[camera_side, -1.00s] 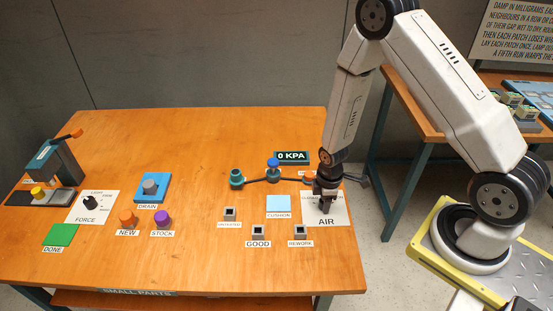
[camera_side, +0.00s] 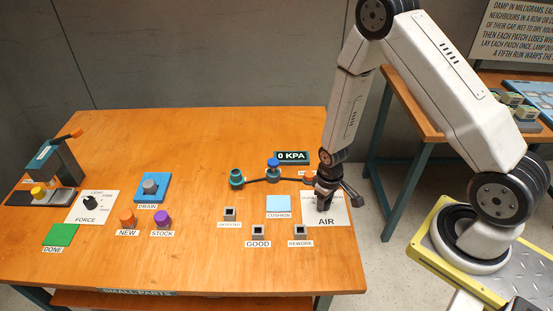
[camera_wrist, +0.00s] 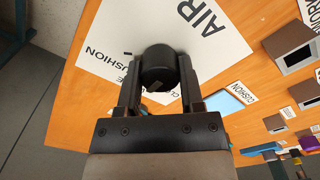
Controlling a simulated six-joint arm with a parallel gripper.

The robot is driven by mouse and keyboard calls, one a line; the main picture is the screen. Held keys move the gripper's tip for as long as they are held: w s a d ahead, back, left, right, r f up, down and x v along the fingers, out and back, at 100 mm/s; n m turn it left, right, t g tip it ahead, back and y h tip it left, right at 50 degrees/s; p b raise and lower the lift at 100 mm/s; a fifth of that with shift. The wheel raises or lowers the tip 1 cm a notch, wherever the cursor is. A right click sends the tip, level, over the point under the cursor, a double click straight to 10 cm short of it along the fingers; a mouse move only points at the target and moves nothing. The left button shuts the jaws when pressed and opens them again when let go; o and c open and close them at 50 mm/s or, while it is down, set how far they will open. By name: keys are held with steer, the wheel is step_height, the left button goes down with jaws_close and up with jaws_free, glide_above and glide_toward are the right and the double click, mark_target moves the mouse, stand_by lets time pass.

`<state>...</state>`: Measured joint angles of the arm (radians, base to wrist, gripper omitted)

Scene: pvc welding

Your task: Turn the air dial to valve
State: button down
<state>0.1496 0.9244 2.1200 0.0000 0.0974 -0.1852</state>
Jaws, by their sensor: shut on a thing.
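The air dial (camera_wrist: 158,68) is a round black knob on a white card (camera_side: 334,215) marked AIR, at the right end of the table. In the wrist view the card shows the words CLOSED and CUSHION beside the knob; other lettering is hidden. My gripper (camera_wrist: 160,80) points down over the dial, with one finger on each side of the knob, shut on it. In the side view my gripper (camera_side: 326,194) covers the dial, so its pointer cannot be read there. A display (camera_side: 291,156) behind reads 0 KPA.
A blue CUSHION pad (camera_side: 278,203) and small square holders marked GOOD (camera_side: 258,232) and REWORK (camera_side: 300,232) lie left of the card. A hose line with a blue-topped fitting (camera_side: 273,164) runs behind. The force dial (camera_side: 90,202) is far left.

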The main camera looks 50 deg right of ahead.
stand_by(0.3)
steer(key=shift+c, duration=1.1)
jaws_free()
steer(key=shift+r, duration=0.2)
steer(key=shift+r, duration=3.75)
